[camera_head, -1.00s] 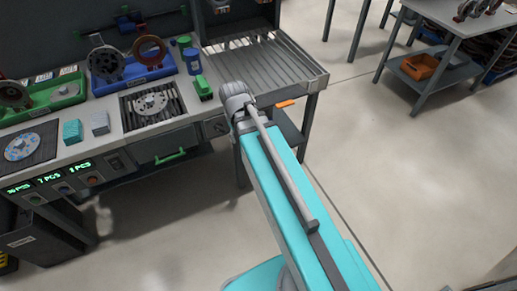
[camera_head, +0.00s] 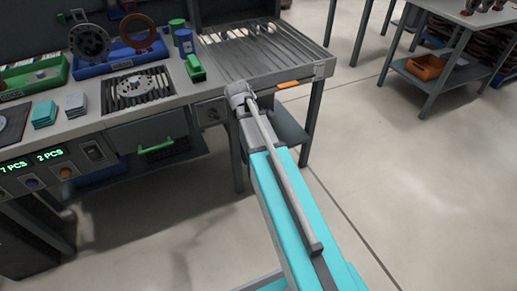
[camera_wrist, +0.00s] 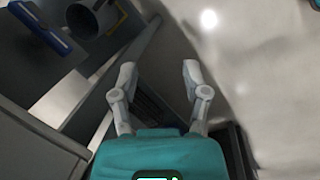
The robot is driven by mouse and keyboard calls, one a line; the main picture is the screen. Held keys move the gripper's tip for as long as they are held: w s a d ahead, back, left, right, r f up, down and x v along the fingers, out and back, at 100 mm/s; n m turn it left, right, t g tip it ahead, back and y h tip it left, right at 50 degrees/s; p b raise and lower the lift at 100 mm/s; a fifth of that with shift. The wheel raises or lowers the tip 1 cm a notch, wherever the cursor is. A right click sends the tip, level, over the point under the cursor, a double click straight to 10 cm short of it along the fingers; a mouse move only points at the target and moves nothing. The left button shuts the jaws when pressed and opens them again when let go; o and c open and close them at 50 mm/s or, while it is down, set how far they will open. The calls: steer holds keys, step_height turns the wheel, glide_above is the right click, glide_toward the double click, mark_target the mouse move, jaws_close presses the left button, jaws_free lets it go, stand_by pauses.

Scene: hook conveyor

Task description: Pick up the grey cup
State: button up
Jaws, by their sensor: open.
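In the head view I cannot pick out a grey cup, and my gripper is hidden beyond my arm.
A workbench (camera_head: 207,93) with a slatted surface (camera_head: 245,47) stands ahead. A side table with an orange bin (camera_head: 428,67) stands at the right. The floor (camera_head: 420,180) between is clear.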

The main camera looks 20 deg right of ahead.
steer(key=w+d+f+n+h+b, duration=0.1)
steer(key=w+d+f+n+b, duration=0.3)
steer(key=f+b, duration=0.6)
steer(key=w+d+f+n+h+b, duration=0.1)
steer(key=w+d+f+n+b, duration=0.4)
steer(key=f+b, duration=0.5)
steer(key=shift+w+d+f+n, duration=0.3)
steer(key=shift+w+d, duration=0.5)
steer(key=shift+w, duration=0.2)
steer(key=shift+f, duration=0.1)
steer(key=shift+b+x, duration=1.05)
steer(key=shift+b, duration=0.1)
steer(key=shift+b+x, duration=2.4)
steer(key=shift+x, duration=0.25)
steer(key=shift+w, duration=0.1)
jaws_close()
